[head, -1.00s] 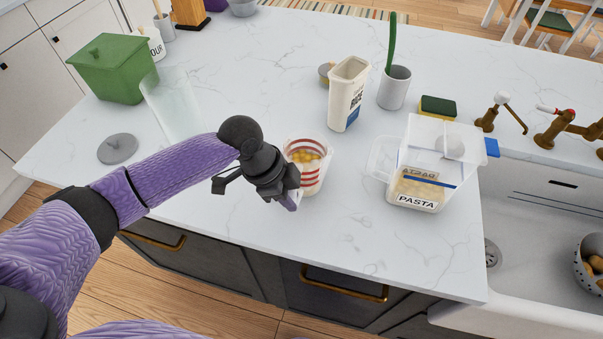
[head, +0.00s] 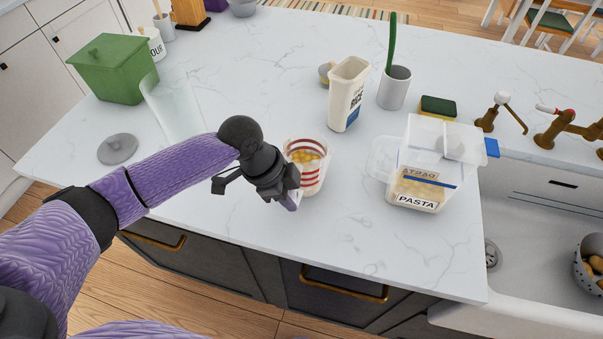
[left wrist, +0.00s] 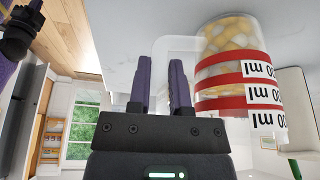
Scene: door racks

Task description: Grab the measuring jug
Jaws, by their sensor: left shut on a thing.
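The measuring jug (head: 308,172) is a clear cup with red stripes and yellowish pieces inside, on the white counter near its front edge. It also shows in the left wrist view (left wrist: 235,65), with white "ml" labels over the red bands. My left gripper (head: 289,199) is at the jug's left front side. In the left wrist view its two purple fingers (left wrist: 163,85) are shut on the jug's clear handle. The fingertips are largely hidden in the head view by the gripper body.
A clear pasta box (head: 417,202) stands right of the jug, and a tall cream container (head: 346,100) behind it. A grey cup (head: 395,90) holds a green-handled tool. A glass vessel (head: 173,105) and grey lid (head: 117,149) are left. The sink (head: 530,230) is right.

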